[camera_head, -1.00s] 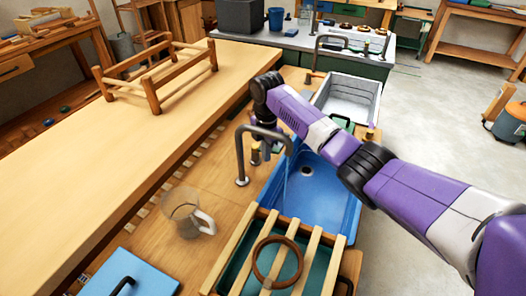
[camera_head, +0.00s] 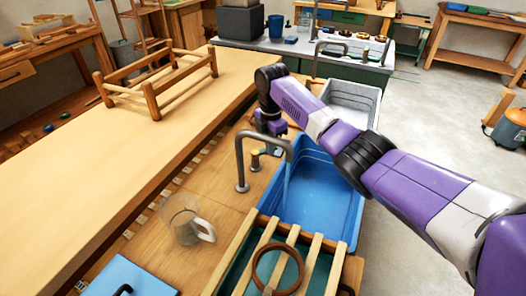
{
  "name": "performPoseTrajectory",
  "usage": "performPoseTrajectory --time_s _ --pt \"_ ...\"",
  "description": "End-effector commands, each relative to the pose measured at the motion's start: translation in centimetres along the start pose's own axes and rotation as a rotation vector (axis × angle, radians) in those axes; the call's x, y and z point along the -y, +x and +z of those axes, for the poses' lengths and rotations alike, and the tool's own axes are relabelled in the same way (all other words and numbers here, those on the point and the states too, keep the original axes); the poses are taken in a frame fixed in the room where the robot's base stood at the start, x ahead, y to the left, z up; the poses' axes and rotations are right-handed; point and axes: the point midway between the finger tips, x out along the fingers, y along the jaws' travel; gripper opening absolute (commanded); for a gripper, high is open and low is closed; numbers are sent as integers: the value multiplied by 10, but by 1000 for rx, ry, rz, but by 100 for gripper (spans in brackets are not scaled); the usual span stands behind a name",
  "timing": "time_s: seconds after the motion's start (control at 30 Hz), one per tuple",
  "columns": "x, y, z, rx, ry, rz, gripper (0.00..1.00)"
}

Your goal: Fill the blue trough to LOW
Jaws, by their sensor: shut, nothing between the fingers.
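The blue trough (camera_head: 322,215) is a rectangular basin in the bench, right of centre. A dark bent tap (camera_head: 241,165) arches over its left edge, and a thin pale stream (camera_head: 286,182) falls from its spout into the trough. The trough floor looks smooth blue; no drain hole shows, and I cannot read a LOW mark or the water level. My arm covers part of the trough's far right side.
A glass jug (camera_head: 187,219) stands on the bench left of the trough. A slatted wooden rack with a brown ring (camera_head: 278,270) lies at the near end. A grey sink (camera_head: 352,98) is beyond my arm. The long wooden top (camera_head: 100,165) is mostly clear.

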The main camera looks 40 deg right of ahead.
Motion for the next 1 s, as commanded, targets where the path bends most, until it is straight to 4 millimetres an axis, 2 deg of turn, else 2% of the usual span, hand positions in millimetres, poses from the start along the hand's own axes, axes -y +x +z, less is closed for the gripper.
performPoseTrajectory --time_s 0.03,0.1,0.47,1.0 --pt "0 -11 0 0 0 0 0" --pt "0 -16 0 0 0 -1 0" --pt "-1 -13 0 1 0 -1 0" --pt "-42 -8 5 2 0 0 0"
